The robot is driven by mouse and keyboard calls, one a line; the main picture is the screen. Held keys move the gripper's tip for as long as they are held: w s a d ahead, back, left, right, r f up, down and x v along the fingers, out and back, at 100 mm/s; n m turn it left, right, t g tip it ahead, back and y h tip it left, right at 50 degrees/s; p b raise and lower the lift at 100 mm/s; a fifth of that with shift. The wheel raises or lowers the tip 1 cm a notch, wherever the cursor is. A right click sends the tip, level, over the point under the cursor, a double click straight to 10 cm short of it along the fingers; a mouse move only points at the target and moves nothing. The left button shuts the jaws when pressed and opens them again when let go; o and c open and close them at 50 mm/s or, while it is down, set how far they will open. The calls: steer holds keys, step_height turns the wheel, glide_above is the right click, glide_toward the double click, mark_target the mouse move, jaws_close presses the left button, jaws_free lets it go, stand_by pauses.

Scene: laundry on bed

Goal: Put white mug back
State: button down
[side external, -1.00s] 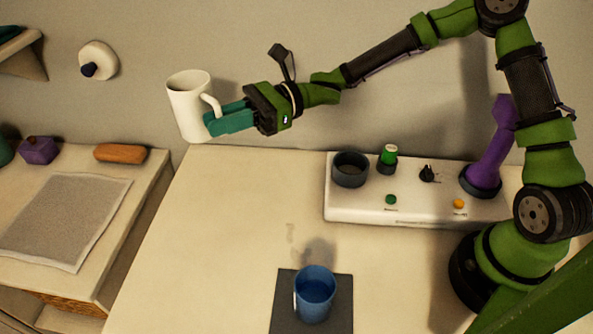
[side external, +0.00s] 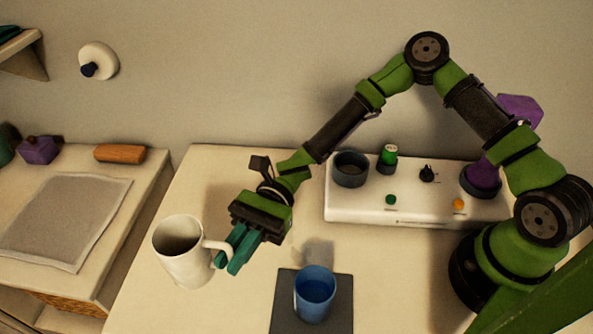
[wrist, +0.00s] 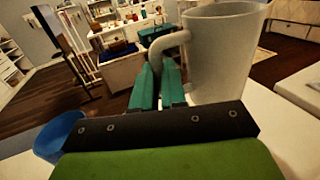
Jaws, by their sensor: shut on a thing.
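The white mug (side external: 184,262) is upright, or nearly so, at the left part of the table in the side view. My gripper (side external: 226,262) is shut on its handle from the right. In the wrist view the mug (wrist: 222,55) stands right of centre, with its handle between my teal fingers (wrist: 158,85). Whether its base touches the table or hangs just above it, I cannot tell.
A blue cup (side external: 315,294) stands on a dark square mat (side external: 283,312), right of the mug. A white panel (side external: 400,211) with knobs and a dark ring holder lies at the back right. A lower side counter (side external: 120,225) with a grey cloth (side external: 65,220) is at the left. Table space behind the mug is clear.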

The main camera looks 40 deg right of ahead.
steer(key=shift+f, duration=3.35)
steer(key=shift+f, duration=0.1)
steer(key=c, duration=1.2)
jaws_free()
